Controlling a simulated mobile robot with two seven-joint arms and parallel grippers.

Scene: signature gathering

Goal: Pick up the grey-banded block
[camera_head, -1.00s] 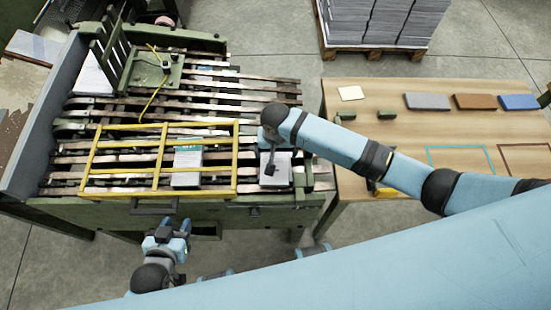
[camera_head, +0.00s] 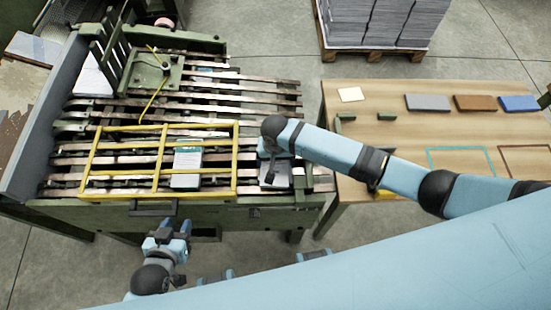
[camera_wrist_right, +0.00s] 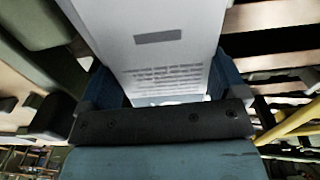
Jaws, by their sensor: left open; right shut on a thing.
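The grey-banded block (camera_wrist_right: 150,65) is a white stack of printed sheets with a grey bar on its face. In the right wrist view it sits between the two blue fingers of my right gripper (camera_wrist_right: 166,88), which is shut on it. In the head view the block (camera_head: 283,176) is partly hidden by my right wrist, at the right end of the slatted machine bed. I cannot tell whether it touches the slats. My left gripper (camera_head: 176,228) is open and empty, in front of the machine's front edge. A similar block with a teal band (camera_head: 187,162) lies behind the yellow guard.
The yellow guard frame (camera_head: 165,127) stands left of my right gripper. A green post (camera_head: 299,183) stands close to its right. The wooden table (camera_head: 400,150) at right holds grey (camera_head: 428,103), brown (camera_head: 475,103) and blue (camera_head: 519,103) slabs and coloured outlines, with bare space between.

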